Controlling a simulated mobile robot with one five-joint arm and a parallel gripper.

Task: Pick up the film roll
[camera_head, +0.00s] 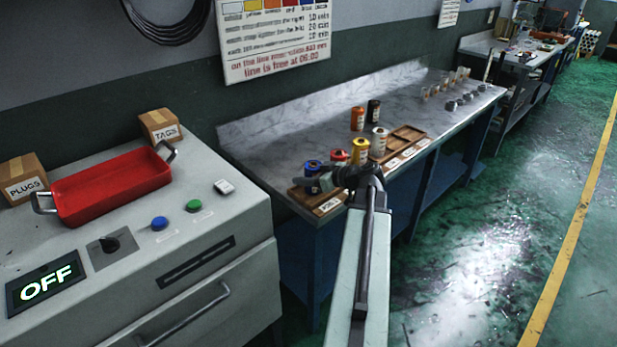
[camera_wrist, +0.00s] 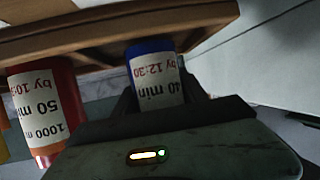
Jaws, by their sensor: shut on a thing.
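A blue film roll (camera_wrist: 152,62) with a white label reading "40 min by 12:30" stands between the fingers of my gripper (camera_wrist: 157,95). The wrist view is upside down. In the head view its blue top (camera_head: 312,166) shows at the near end of the wooden rack (camera_head: 326,207), partly hidden by my gripper (camera_head: 322,182). My gripper is shut on this roll. Its base meets the rack's edge in the wrist view; I cannot tell whether it is lifted. A red roll (camera_wrist: 42,100) labelled "50 min" stands beside it.
A yellow roll (camera_head: 360,151), a white roll (camera_head: 379,141), an orange roll (camera_head: 357,118) and a black roll (camera_head: 374,110) stand on the bench further back. The grey machine (camera_head: 110,265) with a red tray (camera_head: 112,186) is at left. Green floor at right is clear.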

